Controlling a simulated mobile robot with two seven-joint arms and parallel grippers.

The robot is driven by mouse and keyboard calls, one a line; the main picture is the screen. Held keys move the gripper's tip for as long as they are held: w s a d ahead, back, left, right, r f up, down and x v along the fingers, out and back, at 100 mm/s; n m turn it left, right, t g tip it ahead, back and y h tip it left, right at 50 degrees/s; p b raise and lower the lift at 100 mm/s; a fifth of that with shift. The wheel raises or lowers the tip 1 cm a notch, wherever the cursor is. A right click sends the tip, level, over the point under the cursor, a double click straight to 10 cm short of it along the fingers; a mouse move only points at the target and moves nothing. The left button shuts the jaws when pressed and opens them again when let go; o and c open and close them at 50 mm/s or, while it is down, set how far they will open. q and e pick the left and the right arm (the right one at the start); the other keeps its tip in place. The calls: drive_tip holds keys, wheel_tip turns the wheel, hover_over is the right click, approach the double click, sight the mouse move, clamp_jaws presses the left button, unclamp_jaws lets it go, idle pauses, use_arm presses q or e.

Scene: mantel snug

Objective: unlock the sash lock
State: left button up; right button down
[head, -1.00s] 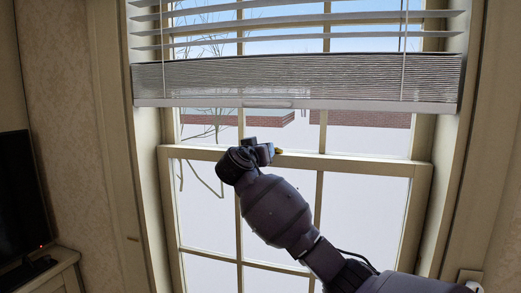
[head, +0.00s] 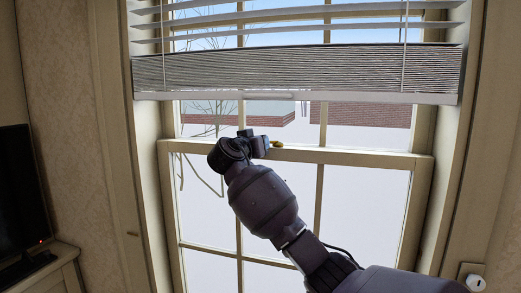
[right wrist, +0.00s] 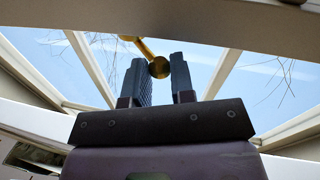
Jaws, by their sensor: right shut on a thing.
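The sash lock is a small brass piece (head: 277,144) on the window's meeting rail (head: 350,156), left of the rail's middle. In the right wrist view, its round brass knob (right wrist: 159,67) sits between the dark fingertips, with a brass arm running up and left from it. My right gripper (right wrist: 160,72) is shut on this knob. In the head view, my right gripper (head: 262,146) reaches the lock from its left side and hides part of it. My left gripper is in no view.
A slatted blind (head: 300,70) hangs above the rail, its bottom bar a little higher than my gripper. Window frame sides (head: 150,200) stand left and right. A dark screen (head: 18,195) is at far left. A white knob-like fitting (head: 476,283) is at lower right.

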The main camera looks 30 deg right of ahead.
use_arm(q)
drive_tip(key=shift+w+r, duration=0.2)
use_arm(e)
drive_tip(key=c, duration=1)
unclamp_jaws()
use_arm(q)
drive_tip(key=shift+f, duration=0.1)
use_arm(e)
drive_tip(key=shift+a, duration=0.1)
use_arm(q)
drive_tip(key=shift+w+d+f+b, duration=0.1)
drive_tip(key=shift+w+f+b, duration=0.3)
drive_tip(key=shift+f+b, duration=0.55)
use_arm(e)
drive_tip(key=shift+v, duration=5.3)
